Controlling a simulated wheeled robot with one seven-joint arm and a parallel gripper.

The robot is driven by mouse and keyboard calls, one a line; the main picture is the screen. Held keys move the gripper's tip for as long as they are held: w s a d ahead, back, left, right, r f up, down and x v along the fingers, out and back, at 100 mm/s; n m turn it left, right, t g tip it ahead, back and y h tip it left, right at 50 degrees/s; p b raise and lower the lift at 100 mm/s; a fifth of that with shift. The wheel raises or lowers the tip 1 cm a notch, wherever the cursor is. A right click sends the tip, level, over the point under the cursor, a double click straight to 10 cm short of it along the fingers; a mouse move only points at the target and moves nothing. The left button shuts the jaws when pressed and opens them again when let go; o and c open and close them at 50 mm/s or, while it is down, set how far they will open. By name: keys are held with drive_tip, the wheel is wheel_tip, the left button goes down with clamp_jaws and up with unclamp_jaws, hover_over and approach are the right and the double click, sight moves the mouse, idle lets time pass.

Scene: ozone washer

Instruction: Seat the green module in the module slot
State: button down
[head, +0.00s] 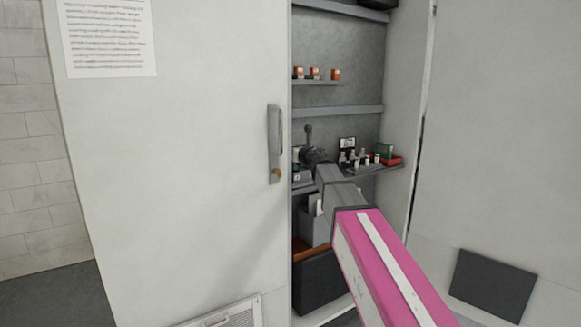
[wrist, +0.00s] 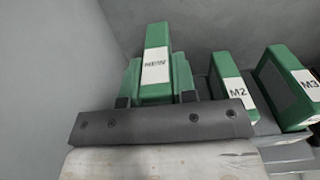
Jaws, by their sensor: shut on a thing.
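The green module (wrist: 157,62) with a white label, its letters too blurred to read for sure, is upright in the wrist view. My gripper (wrist: 155,100) is shut on it, one dark finger at each side of its wider green lower part. To its right stand a green module marked M2 (wrist: 232,92) and one marked M3 (wrist: 288,88), on a grey base (wrist: 285,150). The module slot is not clearly visible; the held module and the gripper bar cover the area left of M2. I cannot tell whether the held module touches the base. In the head view the held module cannot be made out.
My arm reaches into an open cabinet between a left door (head: 190,130) with a handle (head: 275,145) and a right panel (head: 500,130). A shelf (head: 375,170) at the right carries small parts and a green-and-red item (head: 386,152). Orange-brown items (head: 315,73) stand higher up. A grey wall (wrist: 50,80) is close at left.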

drive_tip(key=shift+d+f, duration=0.1)
drive_tip(key=shift+f, duration=2.4)
drive_tip(key=shift+f, duration=0.1)
drive_tip(key=c, duration=0.9)
unclamp_jaws()
